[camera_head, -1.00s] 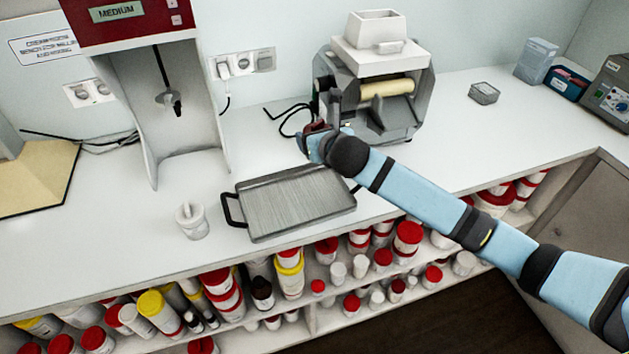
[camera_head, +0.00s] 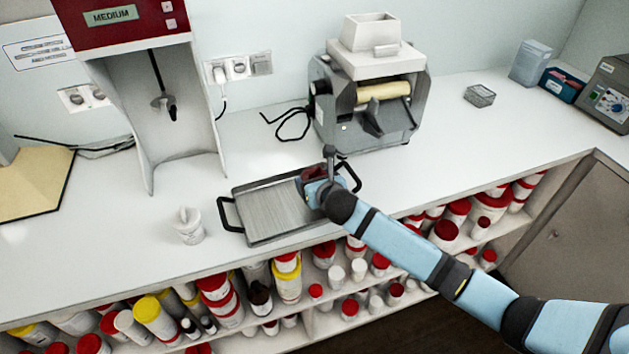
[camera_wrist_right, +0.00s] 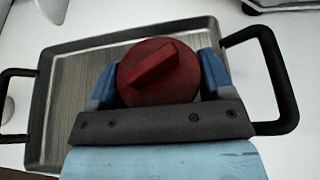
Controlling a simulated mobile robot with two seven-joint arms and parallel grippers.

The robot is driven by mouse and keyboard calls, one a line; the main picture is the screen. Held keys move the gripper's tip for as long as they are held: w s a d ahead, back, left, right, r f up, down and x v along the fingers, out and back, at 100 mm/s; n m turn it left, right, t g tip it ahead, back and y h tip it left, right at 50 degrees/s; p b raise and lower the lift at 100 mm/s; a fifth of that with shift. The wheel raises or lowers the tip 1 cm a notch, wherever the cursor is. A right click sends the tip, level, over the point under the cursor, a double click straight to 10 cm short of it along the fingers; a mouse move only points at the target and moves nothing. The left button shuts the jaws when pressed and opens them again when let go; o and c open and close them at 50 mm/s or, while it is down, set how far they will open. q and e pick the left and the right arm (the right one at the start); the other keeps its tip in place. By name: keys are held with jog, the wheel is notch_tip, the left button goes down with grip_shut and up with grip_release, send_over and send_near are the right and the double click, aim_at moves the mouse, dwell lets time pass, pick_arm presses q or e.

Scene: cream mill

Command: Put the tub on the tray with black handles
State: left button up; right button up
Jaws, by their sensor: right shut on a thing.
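The tray with black handles (camera_head: 268,210) lies flat on the white counter; its handles stick out at left and right. My right gripper (camera_head: 317,178) is above the tray's right part. It is shut on a round dark-red thing with a raised bar on top, apparently the tub (camera_wrist_right: 160,72). In the right wrist view, blue fingers grip its two sides, with the tray (camera_wrist_right: 78,85) behind and below. Whether the tub touches the tray I cannot tell; its lower part is hidden. My left gripper is not in view.
A white mortar with a pestle (camera_head: 189,226) stands left of the tray. A grey mill (camera_head: 372,95) stands behind it, and a red-topped mixer (camera_head: 115,18) stands at the back left. Shelves under the counter hold several jars (camera_head: 287,277). The counter to the right is mostly clear.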

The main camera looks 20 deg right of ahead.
jog(key=shift+f, duration=0.1)
jog(key=o, duration=0.9)
jog(key=shift+o, duration=0.2)
